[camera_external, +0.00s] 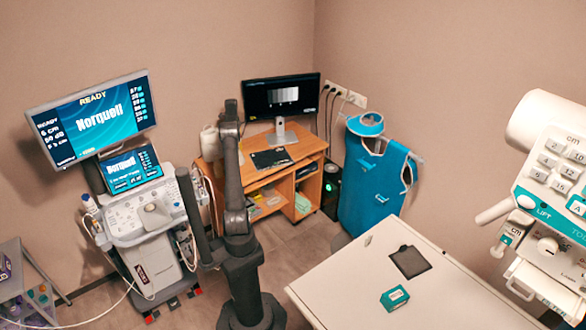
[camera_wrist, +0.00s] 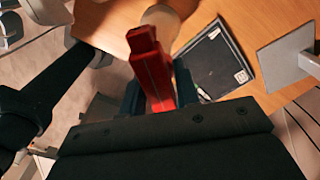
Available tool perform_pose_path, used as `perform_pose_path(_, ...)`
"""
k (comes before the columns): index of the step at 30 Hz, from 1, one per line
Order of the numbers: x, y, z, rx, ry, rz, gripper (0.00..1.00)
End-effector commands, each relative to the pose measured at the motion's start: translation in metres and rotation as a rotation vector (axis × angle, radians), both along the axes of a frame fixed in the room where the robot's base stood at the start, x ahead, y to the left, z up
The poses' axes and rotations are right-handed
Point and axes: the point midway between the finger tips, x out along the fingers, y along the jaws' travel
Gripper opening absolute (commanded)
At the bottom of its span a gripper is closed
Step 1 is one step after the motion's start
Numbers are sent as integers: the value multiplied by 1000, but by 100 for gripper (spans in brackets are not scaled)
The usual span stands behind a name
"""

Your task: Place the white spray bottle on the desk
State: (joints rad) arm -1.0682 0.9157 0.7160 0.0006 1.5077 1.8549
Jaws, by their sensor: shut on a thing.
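The white spray bottle (camera_external: 209,143) shows at the left back of the wooden desk (camera_external: 262,178), partly hidden behind my arm. In the wrist view I see its red spray head (camera_wrist: 153,68) close up and a pale rounded part of its body (camera_wrist: 168,17) beyond. My gripper (camera_wrist: 158,95) is shut on the bottle around the red head, with a dark finger on each side. In the external view my arm hides the gripper. The desk top (camera_wrist: 120,20) lies below the bottle in the wrist view. I cannot tell whether the bottle's base touches it.
A black monitor (camera_external: 281,96) and a dark flat tablet-like item (camera_external: 271,159) stand on the desk; the flat item (camera_wrist: 215,60) is right of the bottle in the wrist view. An ultrasound cart (camera_external: 145,215) is at left, a blue apron (camera_external: 372,185) at right. Bare wood shows around the flat item.

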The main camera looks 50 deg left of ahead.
Motion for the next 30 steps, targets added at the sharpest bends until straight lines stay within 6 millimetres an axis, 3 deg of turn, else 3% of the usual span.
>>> perform_pose_path(5, -4, 6, -5, 1, -1, 0, 0)
perform_pose_path(15, -3, 6, -42, 1, -1, 0, 0)
perform_pose_path(26, -3, 6, -46, 1, -1, 0, 0)
perform_pose_path(27, -3, 5, -47, 0, 0, 0, 37)
perform_pose_path(30, -3, 5, -47, 0, 0, 0, 51)
